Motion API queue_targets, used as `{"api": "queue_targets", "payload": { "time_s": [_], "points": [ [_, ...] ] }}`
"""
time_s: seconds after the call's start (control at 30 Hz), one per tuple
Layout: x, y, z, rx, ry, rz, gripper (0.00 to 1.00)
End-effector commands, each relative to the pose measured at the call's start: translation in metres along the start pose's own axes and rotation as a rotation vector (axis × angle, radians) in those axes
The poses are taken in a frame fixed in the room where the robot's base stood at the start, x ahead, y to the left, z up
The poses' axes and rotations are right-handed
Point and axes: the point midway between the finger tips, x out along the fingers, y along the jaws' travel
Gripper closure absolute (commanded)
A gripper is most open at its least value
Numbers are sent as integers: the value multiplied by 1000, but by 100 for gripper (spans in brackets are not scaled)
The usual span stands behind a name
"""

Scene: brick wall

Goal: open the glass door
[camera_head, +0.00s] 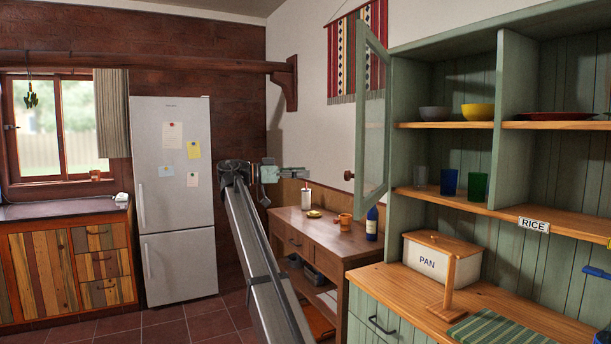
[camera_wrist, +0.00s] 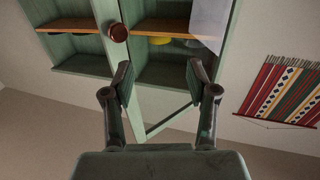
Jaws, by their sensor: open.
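The glass door (camera_head: 373,125) is a green-framed glass panel at the left side of the green cabinet's upper part. It stands swung outward, with a round brown knob (camera_head: 348,175) near its lower left edge. My gripper (camera_head: 306,173) is left of the knob, apart from it in the picture. In the wrist view my gripper (camera_wrist: 159,66) has its fingers spread with nothing held between them. There the knob (camera_wrist: 118,32) shows beyond the left fingertip, on the green door frame (camera_wrist: 108,12). I cannot tell the exact distance to the knob.
Cabinet shelves (camera_head: 460,124) hold bowls and cups. A PAN box (camera_head: 440,262) and wooden stand are on the counter below. A wooden side table (camera_head: 335,236) with a mug and blue bottle (camera_head: 371,224) stands under the gripper. A striped hanging (camera_head: 345,55) is on the wall behind.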

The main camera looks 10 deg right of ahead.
Motion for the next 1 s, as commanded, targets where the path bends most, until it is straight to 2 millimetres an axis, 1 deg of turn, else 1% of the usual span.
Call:
{"api": "queue_targets", "payload": {
  "time_s": [0.1,0.27,0.87,0.97,1.0],
  "points": [
    [-7,-5,0,0,0,-1,42],
    [-13,-7,0,0,0,-1,42],
    [-13,-7,0,0,0,-1,42],
    [-11,-7,1,-5,-5,-1,74],
    [-8,-7,3,-14,-15,-2,88]
  ]
}}
